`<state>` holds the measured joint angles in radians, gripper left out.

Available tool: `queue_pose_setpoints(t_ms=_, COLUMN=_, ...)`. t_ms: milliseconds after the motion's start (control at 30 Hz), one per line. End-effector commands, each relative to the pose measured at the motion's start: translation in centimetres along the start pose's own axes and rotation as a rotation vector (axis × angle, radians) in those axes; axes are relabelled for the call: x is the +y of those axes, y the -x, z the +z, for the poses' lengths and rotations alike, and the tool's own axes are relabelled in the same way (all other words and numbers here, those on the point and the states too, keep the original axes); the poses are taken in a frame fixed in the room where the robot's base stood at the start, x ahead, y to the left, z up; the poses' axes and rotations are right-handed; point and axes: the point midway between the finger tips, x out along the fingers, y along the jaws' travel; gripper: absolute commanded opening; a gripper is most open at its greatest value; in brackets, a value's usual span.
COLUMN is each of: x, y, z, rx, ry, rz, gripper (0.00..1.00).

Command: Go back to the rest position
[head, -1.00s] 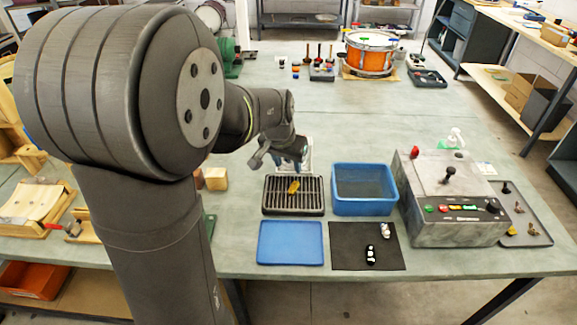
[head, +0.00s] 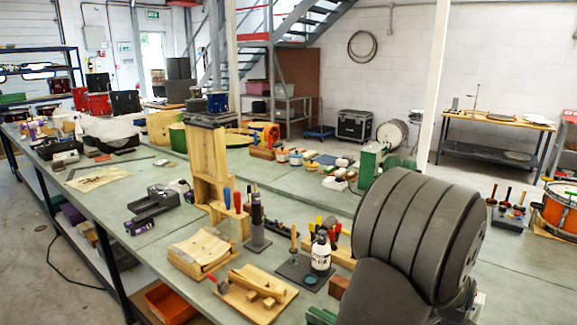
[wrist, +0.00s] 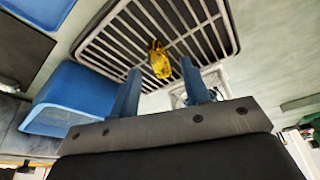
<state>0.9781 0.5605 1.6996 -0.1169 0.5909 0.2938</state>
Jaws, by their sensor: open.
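My gripper (wrist: 160,68) shows only in the wrist view. Its two blue fingers are apart, with nothing held between them. A yellow object (wrist: 160,60) lies on a dark slatted rack (wrist: 225,25), seen just beyond the fingertips. I cannot tell the exact gap between fingers and rack. In the head view only a thick dark part of my arm shows, at the lower right; the gripper is outside that picture.
In the wrist view, a blue bin (wrist: 62,88) is left of the fingers and a blue tray (wrist: 40,8) at the top left. The head view shows a crowded bench with a white bottle (head: 321,252), a wooden block (head: 338,287) near my arm and an orange drum (head: 560,210).

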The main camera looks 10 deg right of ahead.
Motion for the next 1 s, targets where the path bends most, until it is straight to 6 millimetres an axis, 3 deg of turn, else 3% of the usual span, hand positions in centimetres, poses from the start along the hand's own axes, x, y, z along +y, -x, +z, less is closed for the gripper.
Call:
queue_pose_setpoints(t_ms=133, x=0.0, y=-2.2, z=0.2, rx=-0.003, ry=0.001, rz=0.001, gripper=0.43)
queue_pose_setpoints(t_ms=233, x=0.0, y=-0.5, z=-0.4, rx=0.003, ry=0.0, rz=-0.001, gripper=0.43)
queue_pose_setpoints(t_ms=433, x=0.0, y=0.4, z=-0.6, rx=0.0, ry=0.0, rz=0.0, gripper=0.43)
queue_pose_setpoints(t_ms=767, x=0.0, y=0.3, z=-0.6, rx=-0.001, ry=0.0, rz=0.0, gripper=0.43)
queue_pose_setpoints(t_ms=1000, x=0.0, y=-1.0, z=0.0, rx=0.002, ry=0.001, rz=0.0, gripper=0.43)
